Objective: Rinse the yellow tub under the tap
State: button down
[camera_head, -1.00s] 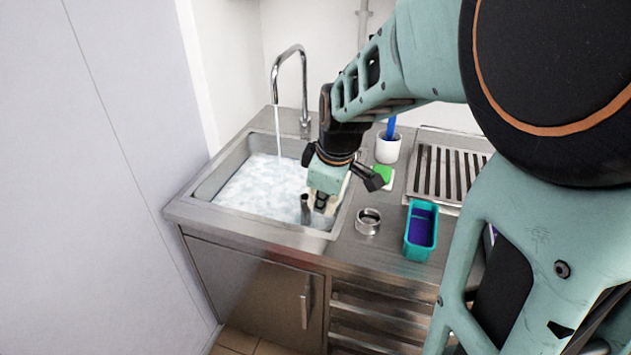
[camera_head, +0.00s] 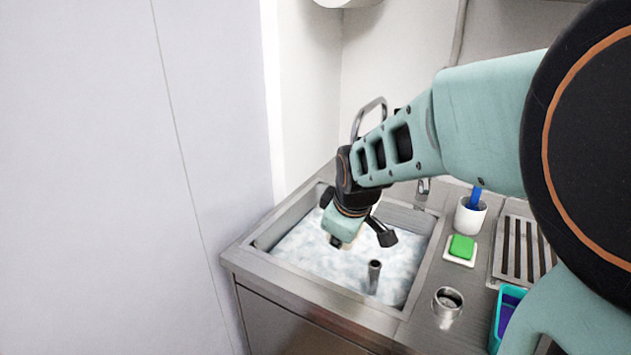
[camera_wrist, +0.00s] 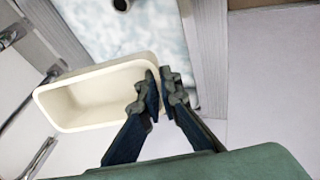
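The yellow tub (camera_wrist: 85,98), a pale cream oblong container, shows in the wrist view with its open side facing the camera. My gripper (camera_wrist: 160,82) is shut on the rim at one end of it. The tap (camera_head: 368,112) is a chrome arc at the back of the sink, partly behind my arm. Its spout end and any water stream are hidden in the head view.
The sink (camera_head: 272,235) holds foamy water and a upright grey pipe (camera_head: 374,277). A wall panel (camera_head: 110,180) bounds the left.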

jog(key=w+f, duration=0.2)
jog(key=w, duration=1)
jog(key=shift+w+a+f+p, duration=0.25)
jog(key=shift+a+f+p, duration=0.05)
jog(key=shift+a+p, duration=0.15)
jog(key=shift+d, duration=0.1)
dwell(0.3)
jog(key=shift+d, duration=0.5)
jog(key=shift+a, duration=0.2)
jog(key=shift+a, duration=0.4)
jog(key=shift+s, duration=0.1)
jog(key=shift+s+d+b, duration=0.15)
jog(key=shift+s+b, duration=0.6)
jog(key=shift+s, duration=1.25)
jog(key=shift+s+d+b, duration=0.15)
jog(key=shift+s+b, duration=0.55)
jog(key=shift+s, duration=1.25)
